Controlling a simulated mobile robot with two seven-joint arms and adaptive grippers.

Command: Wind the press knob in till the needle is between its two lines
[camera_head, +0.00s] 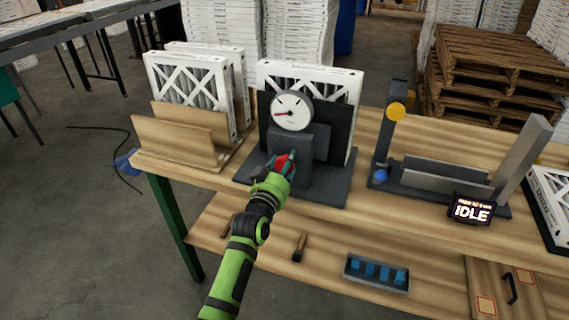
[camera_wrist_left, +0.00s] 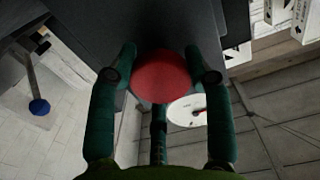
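The dark grey press (camera_head: 317,160) stands on the wooden bench with a white round dial (camera_head: 292,110) on top. The dial's red needle points to the left; short dark marks show on its upper part, too small to read exactly. The red press knob (camera_wrist_left: 160,77) is on the press's front. My left gripper (camera_head: 283,165) is at the knob; in the left wrist view its teal fingers (camera_wrist_left: 163,65) lie on both sides of the knob, seemingly closed on its rim. In the head view the fingers partly hide the knob. My right gripper is not in view.
A wooden rack (camera_head: 175,140) with boxed filters stands left of the press. A grey fixture (camera_head: 440,180) and a display reading IDLE (camera_head: 471,209) stand to the right. A brush (camera_head: 300,246) and a tray of blue pieces (camera_head: 376,273) are on the lower shelf.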

